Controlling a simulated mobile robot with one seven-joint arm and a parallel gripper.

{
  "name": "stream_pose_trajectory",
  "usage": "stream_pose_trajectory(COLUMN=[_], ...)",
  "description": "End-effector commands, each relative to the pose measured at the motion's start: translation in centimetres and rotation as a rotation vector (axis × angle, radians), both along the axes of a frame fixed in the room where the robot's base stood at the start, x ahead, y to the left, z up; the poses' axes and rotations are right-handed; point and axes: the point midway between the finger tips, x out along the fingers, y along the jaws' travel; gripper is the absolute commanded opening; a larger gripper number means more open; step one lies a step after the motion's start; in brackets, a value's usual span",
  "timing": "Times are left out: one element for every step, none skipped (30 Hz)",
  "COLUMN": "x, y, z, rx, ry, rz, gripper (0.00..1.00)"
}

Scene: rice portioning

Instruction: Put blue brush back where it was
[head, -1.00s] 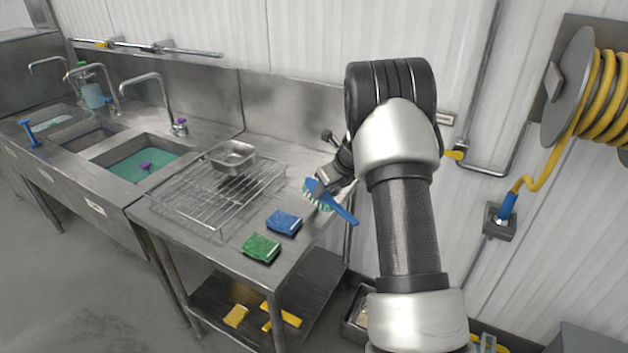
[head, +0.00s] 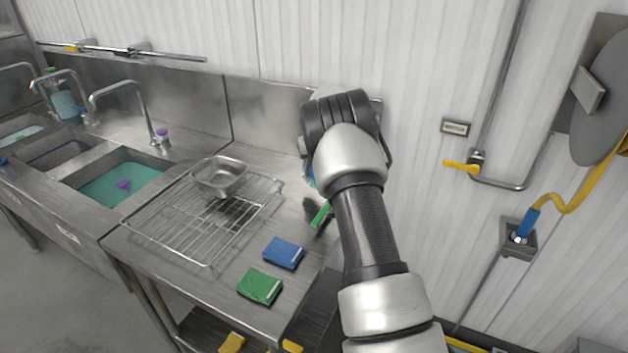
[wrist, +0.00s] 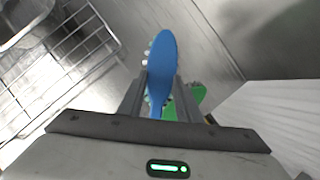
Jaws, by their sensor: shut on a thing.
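The blue brush (wrist: 162,60) is between the two fingers of my gripper (wrist: 160,95) in the wrist view, with pale bristles along its left edge. My gripper is shut on it.
A wire rack (head: 165,228) with a steel pan (head: 219,173) covers the table's middle. A blue sponge (head: 284,253) and a green sponge (head: 260,286) lie near the front right. Sinks (head: 118,184) stand left; the wall (head: 420,80) is close behind.

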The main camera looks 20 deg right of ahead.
Motion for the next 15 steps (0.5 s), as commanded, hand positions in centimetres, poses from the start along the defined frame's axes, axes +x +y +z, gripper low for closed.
stream_pose_trajectory(x=[0.0,0.1,0.0,0.0,0.0,0.0,0.0,0.0,0.0,0.0,0.0,0.0,0.0,0.0,0.1], y=[0.0,0.0,0.0,0.0,0.0,0.0,0.0,0.0,-0.1,-0.1,-0.1,0.0,0.0,0.0,0.0], z=[-0.4,-0.6,-0.8,-1.1,-1.3,-1.8,-2.2,-2.6,-3.2,-3.7,-4.1,-4.4,-4.5,-4.5,-4.5], rx=[0.000,0.000,0.000,0.001,0.001,0.001,0.001,0.001,0.001,0.001,0.001,0.001,0.001,0.000,0.000], ry=[-0.002,-0.002,-0.001,-0.001,0.000,0.000,0.000,0.001,0.001,0.001,0.000,-0.001,-0.002,-0.002,-0.003], rz=[0.000,0.000,0.000,0.000,0.000,0.000,-0.002,-0.002,-0.002,-0.002,-0.002,0.000,0.000,-0.001,0.000], gripper=[0.04,0.04,0.04,0.04,0.04,0.04,0.04,0.04,0.04,0.04,0.04,0.04,0.04,0.04,0.04])
